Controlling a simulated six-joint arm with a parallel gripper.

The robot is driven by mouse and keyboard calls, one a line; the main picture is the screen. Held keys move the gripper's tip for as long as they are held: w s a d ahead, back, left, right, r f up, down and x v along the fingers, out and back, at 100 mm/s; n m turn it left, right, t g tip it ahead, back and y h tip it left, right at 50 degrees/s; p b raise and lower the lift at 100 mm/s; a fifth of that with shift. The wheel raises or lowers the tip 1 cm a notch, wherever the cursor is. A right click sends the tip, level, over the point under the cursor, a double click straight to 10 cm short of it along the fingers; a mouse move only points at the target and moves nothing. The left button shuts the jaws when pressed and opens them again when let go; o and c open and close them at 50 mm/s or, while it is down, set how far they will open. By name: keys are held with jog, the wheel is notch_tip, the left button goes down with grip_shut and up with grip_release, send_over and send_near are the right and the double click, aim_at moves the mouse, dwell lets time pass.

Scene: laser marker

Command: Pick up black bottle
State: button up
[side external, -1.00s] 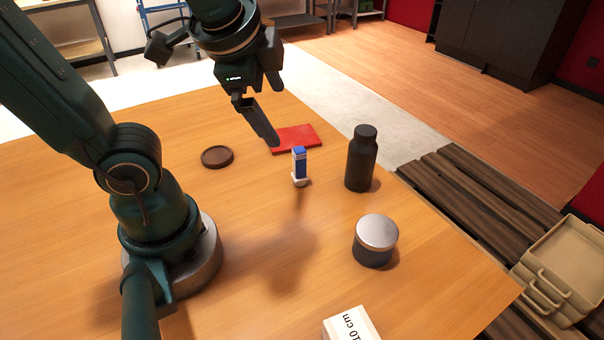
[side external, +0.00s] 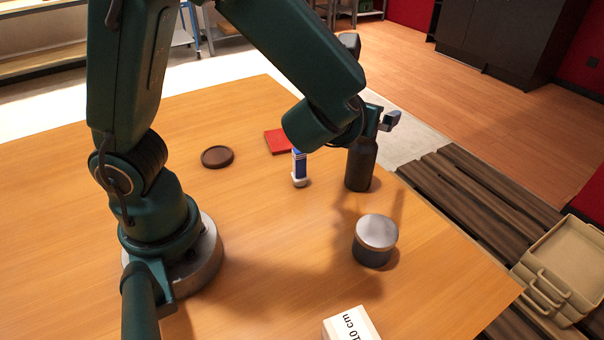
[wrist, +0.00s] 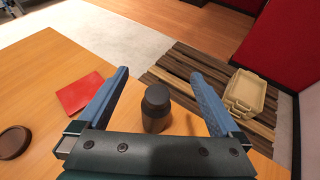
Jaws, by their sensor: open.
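The black bottle (side external: 361,168) stands upright on the wooden table in the side external view. Its top is hidden there behind my arm and gripper (side external: 384,120). In the wrist view the bottle (wrist: 155,108) appears between the two blue fingers of my gripper (wrist: 160,90), a little beyond the palm. The fingers are spread wide with a gap on each side of the bottle. I cannot tell how far above the table the fingertips are.
A red flat pad (side external: 277,141), a brown round dish (side external: 217,157) and a white 10 cm block (side external: 350,325) lie around. Beige crates (side external: 565,262) sit beyond the table.

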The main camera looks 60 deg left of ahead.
aim_at(359, 151)
notch_tip(359, 151, down, 8)
jog(key=shift+a+f, duration=0.1)
jog(key=shift+f, duration=0.1)
jog(key=shift+x, duration=2.55)
jog(key=c, duration=1.5)
